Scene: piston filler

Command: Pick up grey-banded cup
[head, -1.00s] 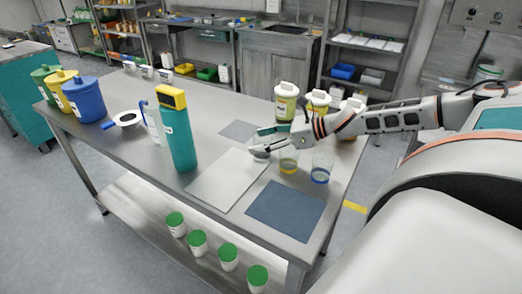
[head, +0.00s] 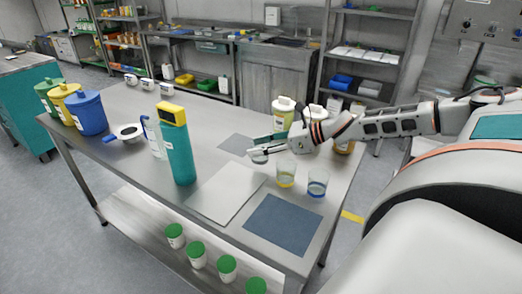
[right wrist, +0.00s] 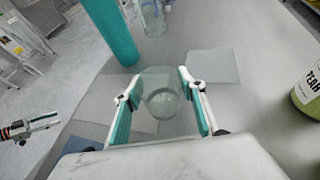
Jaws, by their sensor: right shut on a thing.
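My right gripper (head: 262,149) is shut on a clear cup (right wrist: 160,98), taken to be the grey-banded one. The cup is upright between the two teal-padded fingers in the right wrist view; its band's colour is hard to tell. In the head view the held cup (head: 259,157) is small and partly hidden by the fingers, seemingly a little above the table. A yellow-banded cup (head: 286,174) and a blue-banded cup (head: 317,183) stand to its right. A part of my left arm, apparently its gripper (right wrist: 45,121), shows small at the left of the right wrist view; its jaws are unclear.
A tall teal dispenser with a yellow top (head: 179,150) stands left of a pale mat (head: 226,196). A dark blue mat (head: 283,224) lies near the front edge. Several labelled bottles (head: 284,112) stand behind the right gripper. Lidded blue (head: 89,115) and yellow containers stand far left.

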